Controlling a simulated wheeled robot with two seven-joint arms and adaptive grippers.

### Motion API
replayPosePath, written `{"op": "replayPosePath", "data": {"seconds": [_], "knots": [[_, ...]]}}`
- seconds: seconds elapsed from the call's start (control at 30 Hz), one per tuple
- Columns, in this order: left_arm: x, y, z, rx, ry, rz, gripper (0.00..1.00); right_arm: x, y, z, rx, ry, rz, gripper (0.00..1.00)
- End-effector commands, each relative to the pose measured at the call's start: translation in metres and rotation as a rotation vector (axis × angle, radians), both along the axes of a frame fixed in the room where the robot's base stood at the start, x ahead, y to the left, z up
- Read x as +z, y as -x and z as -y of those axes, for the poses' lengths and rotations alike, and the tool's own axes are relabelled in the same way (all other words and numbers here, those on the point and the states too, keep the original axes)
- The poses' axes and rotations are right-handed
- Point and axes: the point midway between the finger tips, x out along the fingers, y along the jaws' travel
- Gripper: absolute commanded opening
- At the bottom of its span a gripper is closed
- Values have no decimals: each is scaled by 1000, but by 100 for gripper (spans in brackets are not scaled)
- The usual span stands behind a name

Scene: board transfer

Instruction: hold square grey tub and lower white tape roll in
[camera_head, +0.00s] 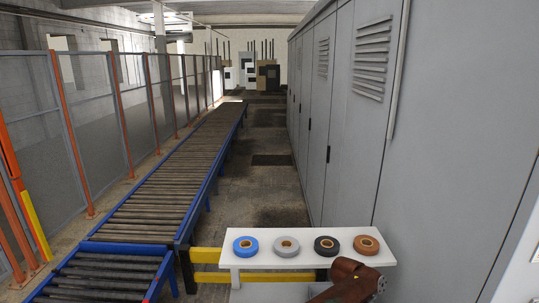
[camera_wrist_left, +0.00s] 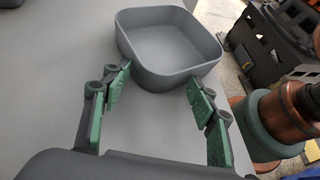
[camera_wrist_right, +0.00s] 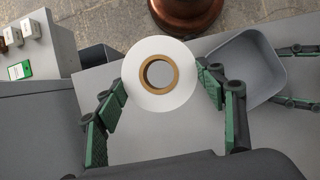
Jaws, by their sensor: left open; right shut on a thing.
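The square grey tub (camera_wrist_left: 165,50) stands on a grey surface in the left wrist view, and its visible inside is empty. My left gripper (camera_wrist_left: 158,82) is open, with its green-padded fingers pointing at the tub's near wall; I cannot tell whether they touch it. In the right wrist view the tub (camera_wrist_right: 250,62) is at the right, with the left gripper's fingers (camera_wrist_right: 298,76) beside it. My right gripper (camera_wrist_right: 161,88) is shut on the white tape roll (camera_wrist_right: 150,50), which has a brown core and is left of the tub. Neither gripper shows in the head view.
A white shelf (camera_head: 262,262) in the head view carries blue, grey, black and brown rolls. A roller conveyor (camera_head: 170,180) runs away at the left beside a fence; grey cabinets (camera_head: 340,110) stand at the right. A grey box (camera_wrist_right: 40,45) with small items is at the right wrist view's left.

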Motion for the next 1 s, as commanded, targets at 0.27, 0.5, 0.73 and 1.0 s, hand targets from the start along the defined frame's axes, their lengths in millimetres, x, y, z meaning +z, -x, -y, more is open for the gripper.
{"op": "replayPosePath", "data": {"seconds": [0.27, 0.5, 0.73, 1.0], "knots": [[0, 0, 0, 0, 0, 0, 30, 0, 0, 0, 0, 0, 0, 37], [0, 0, 0, 0, 0, 0, 13, 0, 0, 0, 0, 0, 0, 37], [0, 0, 0, 0, 0, 0, 0, 0, 0, 0, 0, 0, 0, 37], [0, 0, 0, 0, 0, 0, 4, 0, 0, 0, 0, 0, 0, 37]]}}
